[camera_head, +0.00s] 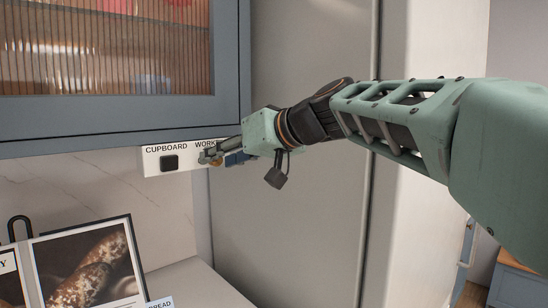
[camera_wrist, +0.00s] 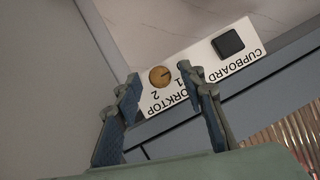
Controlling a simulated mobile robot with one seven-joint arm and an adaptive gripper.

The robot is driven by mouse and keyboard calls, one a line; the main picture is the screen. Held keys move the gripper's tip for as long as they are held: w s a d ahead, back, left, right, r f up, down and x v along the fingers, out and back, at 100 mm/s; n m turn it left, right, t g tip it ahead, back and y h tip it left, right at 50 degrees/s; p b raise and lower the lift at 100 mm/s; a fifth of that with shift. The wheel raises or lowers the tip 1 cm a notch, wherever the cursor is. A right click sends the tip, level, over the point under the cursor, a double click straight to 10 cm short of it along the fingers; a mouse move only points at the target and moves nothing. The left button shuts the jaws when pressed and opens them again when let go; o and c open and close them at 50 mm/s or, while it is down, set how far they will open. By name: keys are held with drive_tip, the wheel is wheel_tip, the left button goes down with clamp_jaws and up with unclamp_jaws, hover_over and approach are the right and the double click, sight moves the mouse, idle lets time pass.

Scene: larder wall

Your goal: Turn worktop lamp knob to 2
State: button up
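The worktop lamp knob (camera_wrist: 159,76) is a small round brass-coloured dial on a white switch panel (camera_wrist: 218,66). The figures 1 and 2 and part of the word WORKTOP are printed beside it. Its pointer is too small to read surely. In the wrist view my gripper (camera_wrist: 162,80) is open, with its two fingers on either side of the knob and gaps between. In the head view the fingers (camera_head: 207,156) are in front of the panel's right part and hide most of the knob and lettering. Whether they touch the knob cannot be told.
A black square CUPBOARD switch (camera_head: 169,163) sits left on the same panel, close to the fingers. A ribbed-glass wall cupboard (camera_head: 105,55) is above. A tall grey panel (camera_head: 290,210) stands right. A framed bread picture (camera_head: 88,268) stands below left.

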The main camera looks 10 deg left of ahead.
idle(0.3)
clamp_jaws()
